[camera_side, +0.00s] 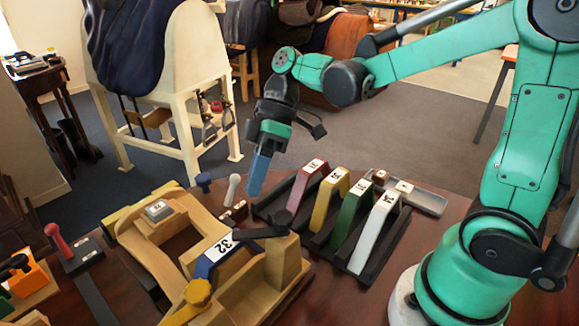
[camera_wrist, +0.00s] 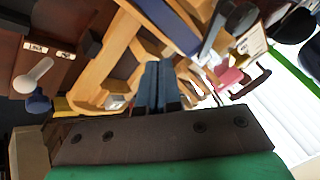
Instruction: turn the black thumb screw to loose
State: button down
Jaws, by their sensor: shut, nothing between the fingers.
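The black thumb screw (camera_side: 262,232) sits on the wooden frame (camera_side: 286,264), at the right end of a blue bar (camera_side: 225,246) marked 32. It lies roughly level, its wing pointing sideways. In the wrist view a dark winged part at the upper right looks like the same screw (camera_wrist: 236,20). My gripper (camera_side: 257,184) hangs above and behind the frame in the side view, apart from the screw. Its blue fingers are together and empty. In the wrist view the shut fingers (camera_wrist: 158,82) point toward the wooden frame. How far the screw is turned cannot be told.
A yellow thumb screw (camera_side: 198,292) is at the bar's other end. A rack of coloured numbered bars (camera_side: 350,214) stands to the right. White (camera_side: 233,186), blue (camera_side: 204,181) and red (camera_side: 57,238) knobbed tools stand around the frame.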

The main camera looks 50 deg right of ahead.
jog(key=shift+s+a+f, duration=0.25)
jog(key=shift+s+a, duration=0.55)
jog(key=shift+a, duration=0.05)
jog(key=shift+s+a+f, duration=0.25)
jog(key=shift+s+a, duration=0.55)
